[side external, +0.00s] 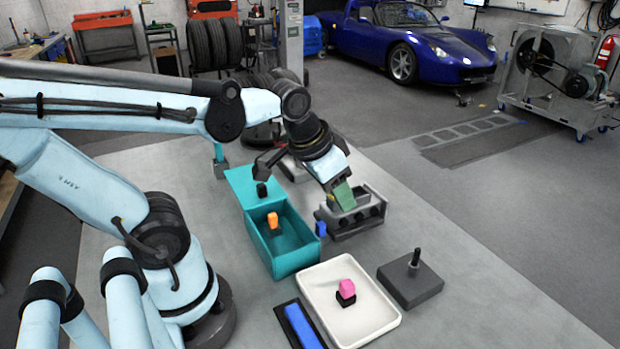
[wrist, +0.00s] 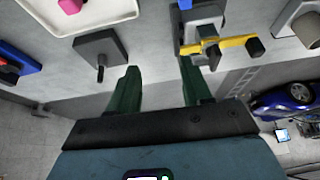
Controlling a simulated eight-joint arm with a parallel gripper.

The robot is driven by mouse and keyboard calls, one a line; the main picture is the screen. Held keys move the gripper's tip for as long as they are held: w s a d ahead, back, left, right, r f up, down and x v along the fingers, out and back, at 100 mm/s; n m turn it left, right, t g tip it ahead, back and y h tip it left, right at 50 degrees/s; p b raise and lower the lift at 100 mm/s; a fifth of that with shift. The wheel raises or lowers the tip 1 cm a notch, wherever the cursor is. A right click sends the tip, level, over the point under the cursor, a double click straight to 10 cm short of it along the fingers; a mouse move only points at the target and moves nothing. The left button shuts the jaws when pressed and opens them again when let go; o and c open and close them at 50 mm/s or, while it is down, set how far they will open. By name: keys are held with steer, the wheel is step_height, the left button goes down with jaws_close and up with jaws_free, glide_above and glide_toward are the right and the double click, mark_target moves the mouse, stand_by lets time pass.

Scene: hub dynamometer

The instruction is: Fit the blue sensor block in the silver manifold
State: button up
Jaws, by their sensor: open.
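The silver manifold (side external: 352,226) stands on the table, with several dark round ports on its front; it also shows at the top of the wrist view (wrist: 203,14). A small blue block (side external: 320,229), likely the sensor block, is upright at the manifold's left end; its edge shows in the wrist view (wrist: 185,4). I cannot tell whether it is seated or only beside the manifold. My gripper (side external: 340,193) is just above the manifold, its green fingers partly hiding its top. In the wrist view my gripper (wrist: 160,66) is open with nothing between its fingers.
A yellow bar (wrist: 230,43) with dark ends lies across the manifold. A teal box (side external: 284,259) with an orange piece (side external: 272,220) is left. Nearer are a white tray (side external: 375,323) with a pink cube (side external: 347,288), a grey pegged block (side external: 410,285), and a blue bar (side external: 303,326).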

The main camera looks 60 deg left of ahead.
mark_target(318, 224)
steer(key=a+g, duration=0.5)
steer(key=shift+s+f, duration=0.15)
steer(key=shift+f, duration=2.9)
steer(key=shift+s+f, duration=0.1)
steer(key=shift+f, duration=2.9)
steer(key=shift+c, duration=0.5)
jaws_close()
steer(key=shift+r, duration=0.15)
